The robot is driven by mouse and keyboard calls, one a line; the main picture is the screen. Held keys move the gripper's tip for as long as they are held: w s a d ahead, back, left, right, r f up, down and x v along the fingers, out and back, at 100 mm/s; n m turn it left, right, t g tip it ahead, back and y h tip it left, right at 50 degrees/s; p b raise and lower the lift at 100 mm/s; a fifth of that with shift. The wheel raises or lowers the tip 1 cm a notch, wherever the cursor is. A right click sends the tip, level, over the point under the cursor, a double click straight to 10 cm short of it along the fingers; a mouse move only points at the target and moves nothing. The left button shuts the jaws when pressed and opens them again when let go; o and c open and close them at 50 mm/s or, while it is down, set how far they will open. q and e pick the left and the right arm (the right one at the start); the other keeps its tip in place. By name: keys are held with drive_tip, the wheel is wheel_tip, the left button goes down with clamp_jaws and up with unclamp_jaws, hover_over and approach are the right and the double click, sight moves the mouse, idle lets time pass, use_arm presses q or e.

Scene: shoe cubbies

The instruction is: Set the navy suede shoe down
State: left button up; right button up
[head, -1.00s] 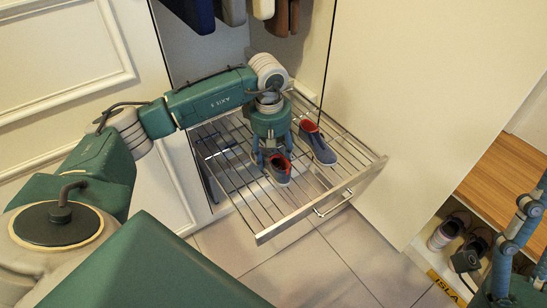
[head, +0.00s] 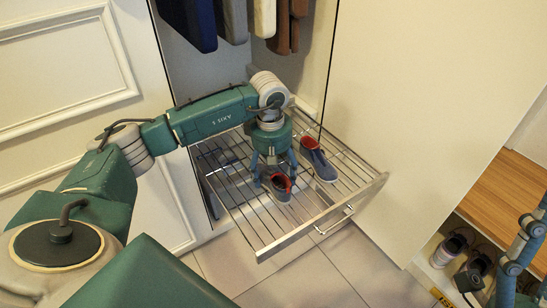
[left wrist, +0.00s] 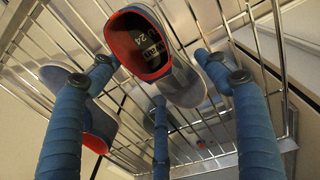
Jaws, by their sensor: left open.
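The navy suede shoe (head: 282,192), with a red lining, rests on the pulled-out wire rack (head: 262,246). My left gripper (head: 274,176) is directly above it, with its fingers spread beside the shoe. In the left wrist view the shoe (left wrist: 183,82) shows its red-lined opening and an insole marked 24. The blue fingers of the left gripper (left wrist: 157,95) stand around it, apart from each other. A second navy shoe (head: 318,160) lies on the rack to the right, and it also shows in the left wrist view (left wrist: 100,122). My right gripper (head: 522,247) is partly visible at the right edge.
Clothes (head: 235,18) hang in the closet above the rack. A white panel (head: 420,110) stands right of the rack. Bare rack wires lie around the two shoes.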

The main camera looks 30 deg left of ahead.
sight(274, 171)
use_arm(q)
wheel_tip(274, 171, up, 6)
drive_tip(key=shift+s+f+p, duration=0.15)
drive_tip(key=shift+f+p, duration=0.05)
drive_tip(key=shift+p, duration=0.7)
wheel_tip(274, 171, up, 6)
drive_tip(key=p, duration=0.2)
drive_tip(key=shift+s, duration=0.25)
use_arm(e)
drive_tip(key=w+a+f+g+h, duration=0.1)
drive_tip(key=w+f+g+h, duration=0.2)
drive_tip(key=w+f+g, duration=0.7)
drive_tip(key=shift+w+a+f+h, duration=0.3)
drive_tip(key=shift+w+f, duration=1.15)
drive_tip(key=shift+f, duration=1.3)
